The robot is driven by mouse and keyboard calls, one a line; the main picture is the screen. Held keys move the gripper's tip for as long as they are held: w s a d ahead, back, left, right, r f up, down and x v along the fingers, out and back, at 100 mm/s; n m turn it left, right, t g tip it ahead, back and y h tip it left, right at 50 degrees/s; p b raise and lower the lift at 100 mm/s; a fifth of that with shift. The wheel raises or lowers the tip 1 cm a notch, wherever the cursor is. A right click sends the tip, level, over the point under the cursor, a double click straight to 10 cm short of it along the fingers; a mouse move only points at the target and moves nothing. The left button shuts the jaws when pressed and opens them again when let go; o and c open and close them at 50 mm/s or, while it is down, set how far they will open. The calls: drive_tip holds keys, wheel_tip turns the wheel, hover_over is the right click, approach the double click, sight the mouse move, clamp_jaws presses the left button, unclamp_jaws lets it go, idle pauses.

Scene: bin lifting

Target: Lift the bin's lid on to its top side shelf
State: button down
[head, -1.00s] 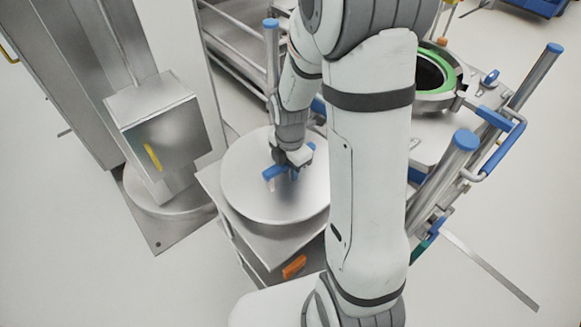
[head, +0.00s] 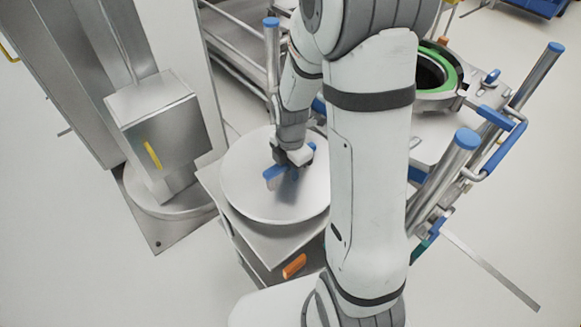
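The bin's lid (head: 248,195) is a round, flat metal disc with a blue handle (head: 272,172) in its middle. It lies on, or just above, the metal side shelf (head: 262,240); the exact gap cannot be told. My gripper (head: 290,166) is at the lid's handle, pointing down. The fingers are small and partly hidden by my wrist, so their grip on the handle is unclear. The bin (head: 452,98) is at the right, behind my arm, with its round mouth open, a dark inside and a green ring around it.
A tall metal column with a box-shaped housing (head: 155,125) stands close to the left of the lid. Posts with blue caps (head: 466,139) and blue-gripped handles (head: 502,150) rise at the right. A metal rack (head: 235,40) is behind. Floor is clear at lower left.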

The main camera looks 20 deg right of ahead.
drive_tip(key=c, duration=1.2)
unclamp_jaws()
drive_tip(key=shift+w+r, duration=0.1)
drive_tip(key=shift+o, duration=0.2)
wheel_tip(320, 180, up, 8)
drive_tip(key=shift+f+b, duration=0.15)
drive_tip(key=shift+b, duration=0.2)
drive_tip(key=shift+s+r+m, duration=0.2)
drive_tip(key=shift+r+m, duration=0.05)
drive_tip(key=shift+m, duration=0.05)
drive_tip(key=s+r+m+t, duration=0.1)
drive_tip(key=s+r+m, duration=0.4)
drive_tip(key=m, duration=0.6)
drive_tip(key=s+r+m+t, duration=0.2)
drive_tip(key=s+r+m, duration=0.3)
drive_tip(key=s+m, duration=0.3)
drive_tip(key=a+m, duration=0.1)
drive_tip(key=m, duration=0.1)
drive_tip(key=shift+s+r+m, duration=0.25)
drive_tip(key=shift+r+m, duration=0.05)
drive_tip(key=shift+m, duration=0.1)
